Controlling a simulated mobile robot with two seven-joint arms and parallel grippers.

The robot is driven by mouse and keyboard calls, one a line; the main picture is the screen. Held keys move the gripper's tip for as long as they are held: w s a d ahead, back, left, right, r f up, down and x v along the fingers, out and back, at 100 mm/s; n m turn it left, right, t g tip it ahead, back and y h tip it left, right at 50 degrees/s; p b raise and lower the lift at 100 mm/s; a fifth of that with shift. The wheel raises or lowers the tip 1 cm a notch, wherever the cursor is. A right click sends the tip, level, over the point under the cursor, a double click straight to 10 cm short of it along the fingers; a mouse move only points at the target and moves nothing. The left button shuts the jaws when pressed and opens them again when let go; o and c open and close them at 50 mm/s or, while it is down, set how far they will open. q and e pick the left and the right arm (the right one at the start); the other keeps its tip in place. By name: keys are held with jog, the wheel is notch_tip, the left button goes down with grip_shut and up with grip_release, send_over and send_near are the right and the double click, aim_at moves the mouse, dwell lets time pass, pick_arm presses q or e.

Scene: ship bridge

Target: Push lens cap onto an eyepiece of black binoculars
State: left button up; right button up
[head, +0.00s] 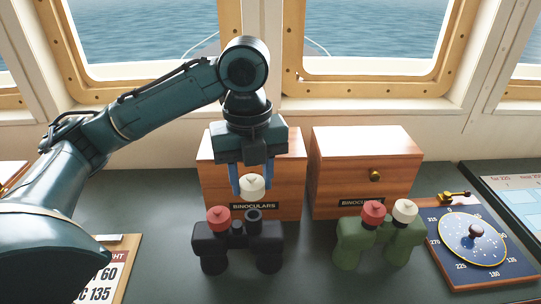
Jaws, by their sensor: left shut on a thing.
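Black binoculars (238,243) stand upright on the dark desktop, eyepieces up. Their left eyepiece wears a red cap (218,218). Their right eyepiece (254,217) is bare and shows a dark opening. My left gripper (251,188) points down just above and behind the black binoculars, its blue fingers shut on a white lens cap (252,187). The white cap appears above the bare eyepiece, apart from it; the exact gap in depth is hard to tell. My right gripper is not in view.
Green binoculars (378,240) with a red and a white cap stand to the right. Two wooden boxes (365,150) labelled binoculars stand behind. A blue compass board (478,245) is at the right, a clipboard (110,262) at the left. Desk between the binoculars is clear.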

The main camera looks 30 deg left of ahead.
aim_at(254, 214)
pick_arm(q)
jog(key=shift+w, duration=0.1)
jog(key=shift+s+f, duration=0.35)
jog(key=shift+f, duration=0.55)
jog(key=shift+w+f+b, duration=0.15)
jog(key=shift+f+b, duration=0.15)
jog(key=shift+f, duration=1.4)
jog(key=shift+f+p, duration=0.3)
jog(key=shift+f, duration=0.6)
dwell(0.7)
jog(key=o, duration=1.4)
jog(key=shift+r, duration=0.15)
jog(key=shift+r, duration=3.35)
